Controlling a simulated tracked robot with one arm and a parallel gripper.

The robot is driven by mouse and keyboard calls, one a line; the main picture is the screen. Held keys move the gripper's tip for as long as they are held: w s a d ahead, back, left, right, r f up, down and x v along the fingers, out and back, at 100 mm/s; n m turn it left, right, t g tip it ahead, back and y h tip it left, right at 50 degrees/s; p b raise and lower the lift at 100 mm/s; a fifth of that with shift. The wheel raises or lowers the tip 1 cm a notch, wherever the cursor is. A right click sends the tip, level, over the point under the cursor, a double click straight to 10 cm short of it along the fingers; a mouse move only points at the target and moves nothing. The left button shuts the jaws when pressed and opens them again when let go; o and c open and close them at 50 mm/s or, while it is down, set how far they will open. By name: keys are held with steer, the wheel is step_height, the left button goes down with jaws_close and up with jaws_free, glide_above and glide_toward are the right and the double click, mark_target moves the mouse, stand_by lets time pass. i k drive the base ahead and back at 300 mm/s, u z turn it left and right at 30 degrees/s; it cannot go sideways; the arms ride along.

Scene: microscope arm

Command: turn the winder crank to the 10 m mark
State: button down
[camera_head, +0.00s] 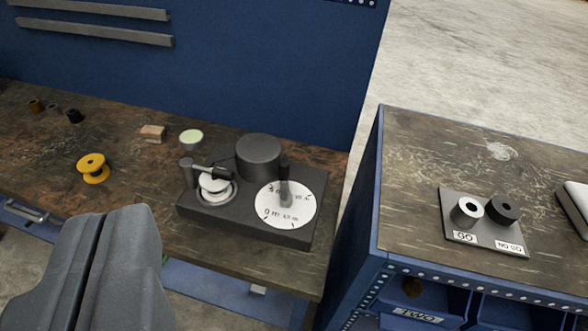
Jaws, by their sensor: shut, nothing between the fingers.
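The winder is a dark box (215,212) on the wooden bench at the centre. On its right side is a white dial (275,217) with small markings that are too small to read surely. A grey crank (286,189) stands over the dial, with its upright part toward the back. On the left side sit a white round piece (214,185) and a dark arm beside it. A dark cylinder (259,156) stands at the back. My gripper (122,220) is at lower left, shut and empty, in front of the bench and well apart from the crank.
A yellow spool (93,168), a small brown block (152,133) and a pale green-topped tin (191,138) are on the bench left of the winder. A second bench (420,160) at right holds a gauge plate (455,205) with two cylinders. A blue panel (260,70) rises behind.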

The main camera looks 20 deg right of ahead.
mark_target(285, 197)
steer(key=u, duration=0.05)
steer(key=i, duration=1)
steer(key=z, duration=0.05)
